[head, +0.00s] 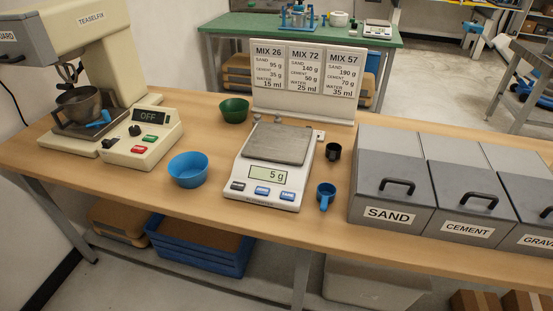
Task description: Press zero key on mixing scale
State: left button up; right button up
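The mixing scale (263,188) stands on the wooden bench near the middle of the head view. Its grey weighing plate (276,143) is empty. Its display (268,175) reads 5 g. Below the display is a row of keys: a dark key (237,186) at the left, a blue key (262,190) in the middle and another blue key (287,196) at the right. The key lettering is too small to read surely. Neither of my grippers is in view.
A blue bowl (188,170) and a green bowl (234,110) stand left of the scale. A black cup (333,152) and a blue scoop (325,194) are right of it. Lidded bins (388,214) fill the right. A mixer (97,80) stands left. A recipe board (303,101) stands behind.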

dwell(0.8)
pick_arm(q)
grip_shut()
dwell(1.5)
